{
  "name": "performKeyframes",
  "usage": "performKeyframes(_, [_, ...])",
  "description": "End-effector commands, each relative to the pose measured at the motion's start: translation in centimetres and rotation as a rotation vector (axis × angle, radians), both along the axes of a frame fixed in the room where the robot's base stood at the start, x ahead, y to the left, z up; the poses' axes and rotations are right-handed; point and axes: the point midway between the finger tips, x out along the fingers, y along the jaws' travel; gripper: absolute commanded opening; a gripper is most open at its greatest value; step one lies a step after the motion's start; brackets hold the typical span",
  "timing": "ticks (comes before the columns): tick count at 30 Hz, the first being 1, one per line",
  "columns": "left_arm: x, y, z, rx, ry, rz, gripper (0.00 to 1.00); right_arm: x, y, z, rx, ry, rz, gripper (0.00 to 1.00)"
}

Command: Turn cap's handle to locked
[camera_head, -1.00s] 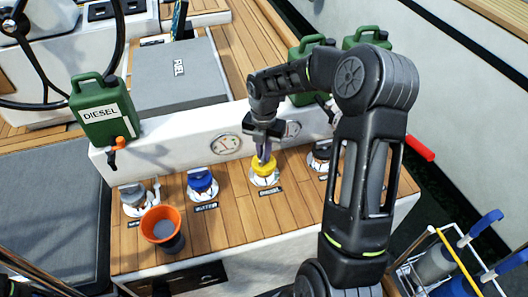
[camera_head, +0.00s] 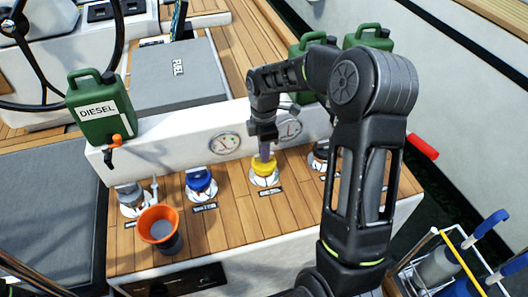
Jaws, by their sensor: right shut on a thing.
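The yellow cap (camera_head: 264,168) sits in its pale round deck fitting on the wooden top, with a dark label in front of it that reads DIESEL in the earlier view. My right gripper (camera_head: 264,155) points down from above and is shut on the yellow cap's handle. The fingers and wrist hide most of the handle, so its exact angle cannot be told. My left gripper is not in view.
A blue cap (camera_head: 200,181), a grey cap (camera_head: 131,194) and an orange-rimmed funnel (camera_head: 160,230) stand to the left. Two gauges are on the white ledge behind. A green diesel can (camera_head: 100,108) stands on the ledge's left end.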

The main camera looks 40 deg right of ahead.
Motion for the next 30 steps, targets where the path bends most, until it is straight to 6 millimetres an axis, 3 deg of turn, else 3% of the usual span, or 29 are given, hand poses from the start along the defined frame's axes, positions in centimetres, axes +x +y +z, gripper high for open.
performKeyframes(13, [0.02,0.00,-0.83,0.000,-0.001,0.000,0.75,0.02,-0.02,0.00,0.000,-0.001,-0.324,0.00])
performKeyframes(30, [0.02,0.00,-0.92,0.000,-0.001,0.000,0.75,0.02,-0.02,0.05,0.000,-0.001,-0.393,0.00])
